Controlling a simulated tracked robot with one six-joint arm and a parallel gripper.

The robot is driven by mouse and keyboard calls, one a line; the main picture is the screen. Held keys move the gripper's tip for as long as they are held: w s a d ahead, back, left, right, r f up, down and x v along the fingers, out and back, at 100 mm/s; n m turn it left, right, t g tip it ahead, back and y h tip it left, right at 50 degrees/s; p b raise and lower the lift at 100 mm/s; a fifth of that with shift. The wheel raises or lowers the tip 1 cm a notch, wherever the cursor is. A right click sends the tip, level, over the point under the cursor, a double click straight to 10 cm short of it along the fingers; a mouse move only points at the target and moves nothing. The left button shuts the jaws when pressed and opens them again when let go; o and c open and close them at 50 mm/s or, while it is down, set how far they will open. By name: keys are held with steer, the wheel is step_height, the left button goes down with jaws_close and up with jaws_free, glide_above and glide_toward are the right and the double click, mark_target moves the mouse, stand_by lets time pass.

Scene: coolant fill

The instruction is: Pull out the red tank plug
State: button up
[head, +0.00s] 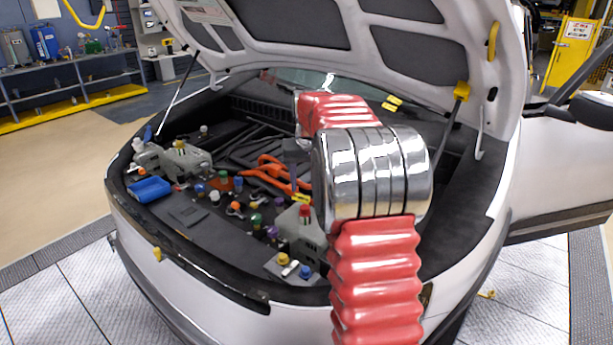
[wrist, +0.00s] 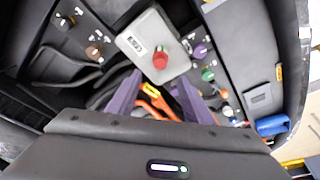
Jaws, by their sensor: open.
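The red tank plug (head: 305,211) stands upright in the top of a light grey tank (head: 296,235) in the engine bay, close to the left of my arm. In the wrist view the red plug (wrist: 160,58) sits in the grey tank (wrist: 135,40), just beyond my fingertips. The fingers are apart from the plug.
Several coloured caps (head: 256,219) and orange cables (head: 265,172) lie left of the tank. A blue tray (head: 149,189) is at the bay's left. The raised hood (head: 345,55) hangs above my arm. The bay's front ledge (head: 200,262) is mostly bare.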

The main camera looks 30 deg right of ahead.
mark_target(305, 206)
steer(key=x, duration=1.1)
steer(key=shift+r, duration=0.1)
steer(key=c, duration=0.9)
steer(key=o, duration=0.4)
steer(key=c, duration=0.3)
steer(key=shift+r, duration=0.4)
steer(key=shift+r, duration=2.3)
